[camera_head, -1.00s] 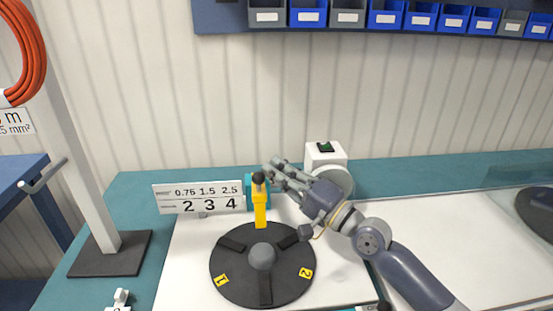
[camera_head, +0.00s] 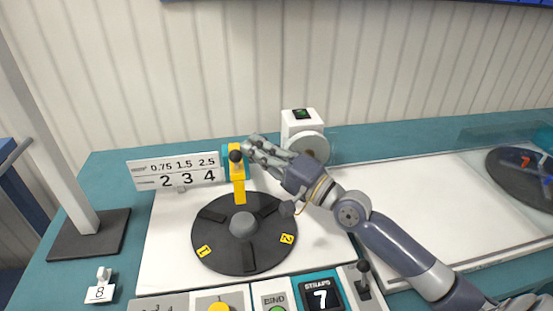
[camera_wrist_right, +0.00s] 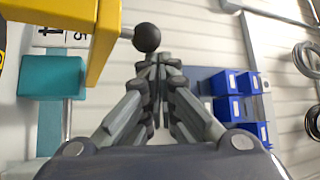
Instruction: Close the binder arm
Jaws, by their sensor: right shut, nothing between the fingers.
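The binder arm is a yellow bar (camera_head: 239,190) with a black ball knob (camera_head: 235,156). It stands at the back of the black round turntable (camera_head: 215,250), in front of a teal block (camera_head: 229,152). My right gripper (camera_head: 253,142) is shut and empty, just right of the knob and near its height. In the right wrist view the yellow arm (camera_wrist_right: 105,45) and its knob (camera_wrist_right: 147,37) lie close to the shut fingertips (camera_wrist_right: 153,62). I cannot tell whether they touch. My left gripper is not in view.
A sign with numbers (camera_head: 175,171) stands left of the arm. A white machine (camera_head: 302,125) stands behind my right wrist. A control panel with a STRAPS display (camera_head: 320,298) and a black-knobbed lever (camera_head: 364,278) lines the front. A post base (camera_head: 90,235) stands at left.

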